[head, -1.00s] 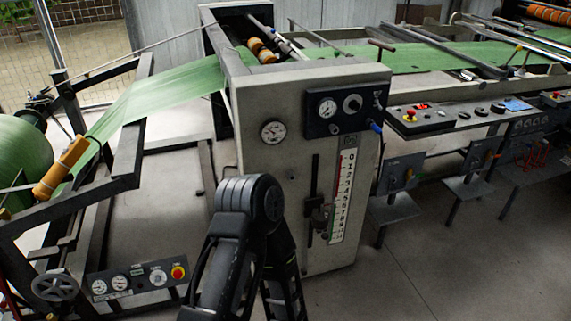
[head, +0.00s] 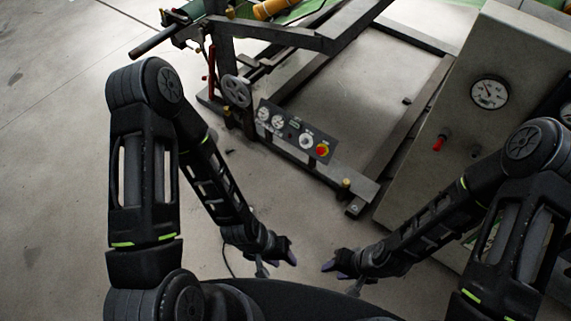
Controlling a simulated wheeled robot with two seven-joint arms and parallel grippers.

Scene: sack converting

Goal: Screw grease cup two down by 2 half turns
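A small brass-coloured fitting (head: 346,184) stands on the end of the low dark frame rail in the head view. It looks like a grease cup, but I see no number on it. Another small yellowish piece (head: 228,113) shows below the handwheel, too small to identify. My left gripper (head: 278,264) is low in the middle of the view, its fingers apart and empty. My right gripper (head: 342,277) is just right of it, also with fingers apart and empty. Both grippers are nearer to me than the brass fitting and clear of it.
A control panel (head: 292,134) with gauges and a red button sits on the frame, beside a grey handwheel (head: 236,92). A pale machine cabinet (head: 455,115) with a gauge and red-handled valve (head: 440,140) stands at right. The floor at left is clear.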

